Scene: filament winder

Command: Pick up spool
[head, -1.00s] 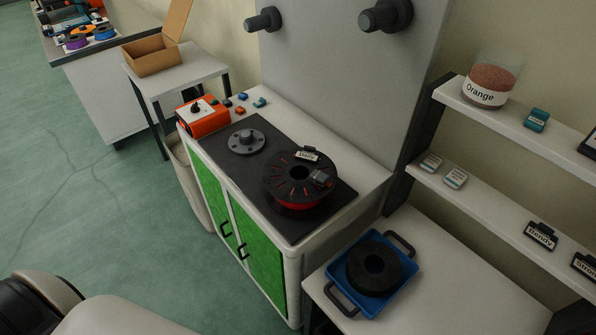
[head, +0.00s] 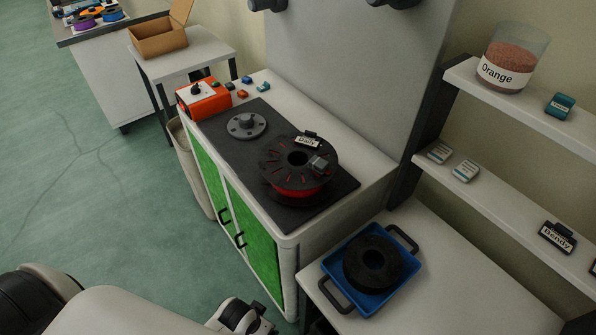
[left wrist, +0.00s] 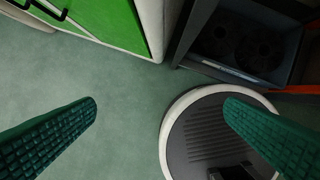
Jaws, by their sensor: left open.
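A black spool with red filament (head: 299,188) lies flat on the dark mat (head: 238,159) on top of the green-doored cabinet. A plain black spool (head: 358,277) lies in a blue tray (head: 340,268) on the white table to the right. My left gripper (left wrist: 160,118) is open and empty in the left wrist view, its green textured fingers wide apart above the floor. My left arm shows at the bottom of the head view. My right gripper is not in view.
An orange control box (head: 204,100) and a round grey hub (head: 246,126) share the cabinet top. A shelf (head: 520,105) with an "Orange" jar (head: 510,62) stands at right. A cardboard box (head: 158,38) sits on a side table. Open floor lies at left.

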